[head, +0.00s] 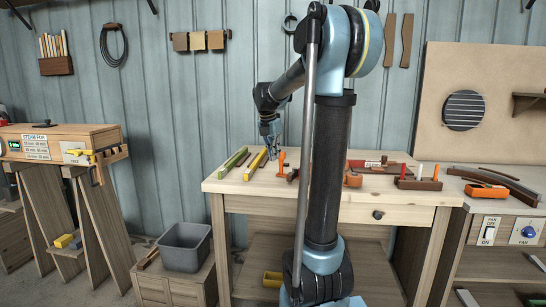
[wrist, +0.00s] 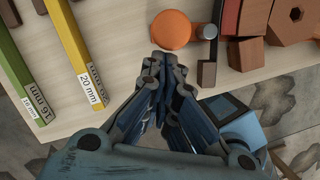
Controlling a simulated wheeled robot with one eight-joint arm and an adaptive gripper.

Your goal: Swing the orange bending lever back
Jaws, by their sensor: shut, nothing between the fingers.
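A small upright orange piece (head: 281,160), which looks like the bending lever's handle, stands near the left end of the workbench (head: 236,187). In the wrist view, a round orange top (wrist: 170,29) with a short grey bar at its right appears just beyond the fingers; I cannot tell surely that it is the same piece. My gripper (head: 270,150) is shut and empty, low over the bench, just left of the upright orange piece. In the wrist view my gripper (wrist: 166,85) points toward the orange top, apparently apart from it. The lever's pivot is not clear.
A green bar (head: 234,160) and a yellow bar (head: 256,163) lie left of my gripper. Brown blocks (wrist: 250,30) sit to the right in the wrist view. My own arm hides part of the bench. A wooden rack (head: 418,184) and an orange tool (head: 487,191) are farther right.

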